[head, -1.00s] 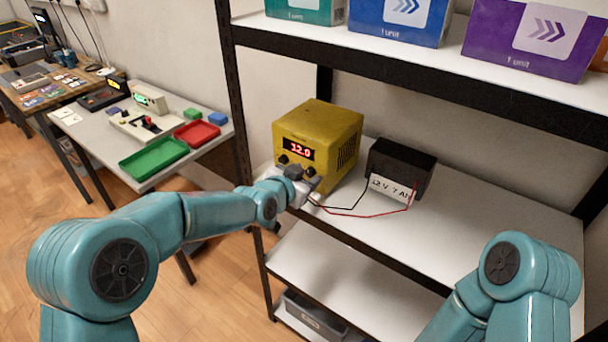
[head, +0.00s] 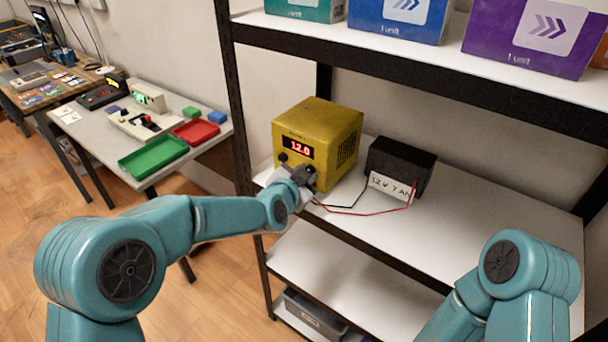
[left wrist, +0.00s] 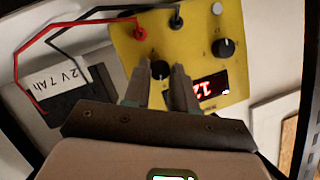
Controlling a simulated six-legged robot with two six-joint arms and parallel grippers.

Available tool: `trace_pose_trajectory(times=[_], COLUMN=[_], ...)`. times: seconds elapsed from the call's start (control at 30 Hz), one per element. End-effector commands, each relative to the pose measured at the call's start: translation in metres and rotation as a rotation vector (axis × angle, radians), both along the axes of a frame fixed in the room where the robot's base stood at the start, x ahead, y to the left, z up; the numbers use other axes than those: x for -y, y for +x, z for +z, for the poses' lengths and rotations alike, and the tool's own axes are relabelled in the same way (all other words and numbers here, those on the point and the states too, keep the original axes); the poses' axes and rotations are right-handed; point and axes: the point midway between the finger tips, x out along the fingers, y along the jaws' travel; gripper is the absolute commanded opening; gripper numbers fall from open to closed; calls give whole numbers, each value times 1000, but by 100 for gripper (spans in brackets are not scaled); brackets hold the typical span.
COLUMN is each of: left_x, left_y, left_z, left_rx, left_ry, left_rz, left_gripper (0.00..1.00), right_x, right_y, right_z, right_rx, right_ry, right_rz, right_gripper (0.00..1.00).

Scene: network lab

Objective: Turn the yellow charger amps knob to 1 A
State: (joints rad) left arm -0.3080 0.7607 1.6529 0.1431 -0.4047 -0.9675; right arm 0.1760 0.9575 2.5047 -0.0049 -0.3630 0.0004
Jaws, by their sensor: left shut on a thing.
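The yellow charger (head: 335,125) stands on the white shelf with its red display (head: 299,147) reading 12.0. In the left wrist view its face (left wrist: 200,40) appears upside down. The black amps knob (left wrist: 158,70), with an "A" by it, sits between the fingertips of my left gripper (left wrist: 160,76). The gripper is shut on this knob; its pointer setting is too small to read. In the head view my left gripper (head: 303,176) is at the charger's lower front. The other black knob (left wrist: 223,47) is free beside it. My right gripper is out of view.
A black battery (head: 402,168) stands right of the charger, joined by red and black leads (head: 365,212) that hang near the gripper. A dark shelf post (head: 232,100) is to the left. The shelf's right side is bare.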

Motion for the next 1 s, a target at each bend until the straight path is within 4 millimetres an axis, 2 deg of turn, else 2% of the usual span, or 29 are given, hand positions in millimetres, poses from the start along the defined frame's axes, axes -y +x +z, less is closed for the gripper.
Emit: trace_pose_trajectory(times=[0.17, 0.37, 0.67, 1.0], left_x=[2, 3, 4, 4], left_y=[-1, -2, -2, -3], left_z=[0, -5, -9, -14], left_rx=[98, 211, 382, 566], left_ry=[133, 287, 520, 773], left_rz=[0, 0, -1, -1], left_gripper=[0, 0, 0, 0], right_x=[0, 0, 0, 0], right_y=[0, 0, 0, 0], right_z=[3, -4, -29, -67], right_rx=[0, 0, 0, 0], right_ry=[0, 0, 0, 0], right_rz=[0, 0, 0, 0], right_gripper=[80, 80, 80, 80])
